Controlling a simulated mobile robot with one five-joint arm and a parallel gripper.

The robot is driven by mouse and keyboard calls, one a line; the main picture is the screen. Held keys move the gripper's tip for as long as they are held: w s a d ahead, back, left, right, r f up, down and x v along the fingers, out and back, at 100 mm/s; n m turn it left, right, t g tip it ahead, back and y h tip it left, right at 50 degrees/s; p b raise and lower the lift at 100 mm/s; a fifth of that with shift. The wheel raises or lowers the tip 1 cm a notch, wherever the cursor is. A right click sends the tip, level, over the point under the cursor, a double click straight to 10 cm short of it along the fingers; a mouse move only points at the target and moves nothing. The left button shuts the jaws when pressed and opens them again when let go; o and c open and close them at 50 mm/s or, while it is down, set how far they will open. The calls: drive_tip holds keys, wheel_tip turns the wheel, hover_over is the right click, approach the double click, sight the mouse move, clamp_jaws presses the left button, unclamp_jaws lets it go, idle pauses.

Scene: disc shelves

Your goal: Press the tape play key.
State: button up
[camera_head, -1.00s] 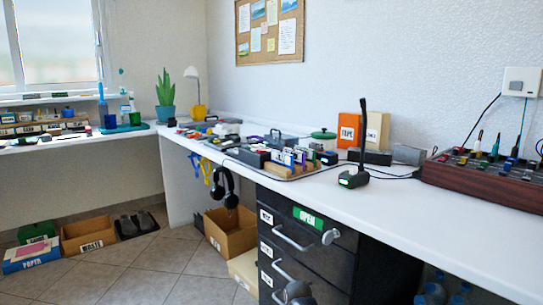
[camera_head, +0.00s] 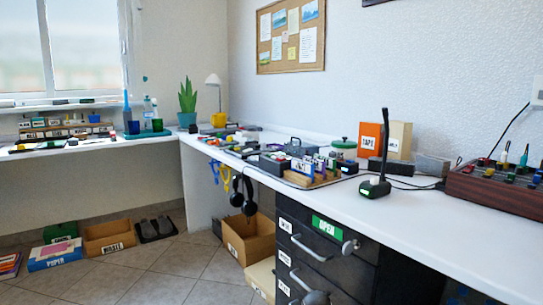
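I cannot make out a tape play key in this view. An orange box (camera_head: 369,141) with a label that seems to read TAPE stands upright at the back of the white desk, next to a tan box (camera_head: 398,140). Several small dark devices lie on the desk (camera_head: 450,212), too small to tell whether one is a tape player. A mixer-like console (camera_head: 490,190) with coloured knobs and a wooden side stands at the right. My gripper is not in view.
A black microphone (camera_head: 375,187) stands near the desk's front edge. A tray (camera_head: 312,184) of small labelled items lies left of it. Below is a dark drawer cabinet (camera_head: 345,268) with protruding handles. Headphones (camera_head: 243,197) hang from the edge.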

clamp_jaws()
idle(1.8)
